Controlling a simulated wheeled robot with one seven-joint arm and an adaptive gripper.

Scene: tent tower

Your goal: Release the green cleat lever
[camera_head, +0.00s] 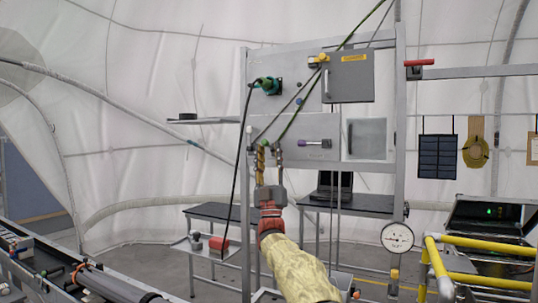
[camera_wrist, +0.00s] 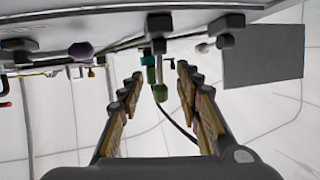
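The green cleat lever shows in the wrist view as a green-tipped handle (camera_wrist: 160,92) below a dark cleat body (camera_wrist: 159,24). It lies between the two spread fingers of my gripper (camera_wrist: 160,76), with clear space on both sides. In the head view my gripper (camera_head: 269,149) is raised at the lower left of the grey panel (camera_head: 300,127), fingers pointing up and apart. It hides most of the lever there.
Green ropes (camera_head: 293,118) run down the panel towards my gripper. A green connector (camera_head: 269,85) with a black cable is above. Small tables (camera_head: 350,203) stand behind.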

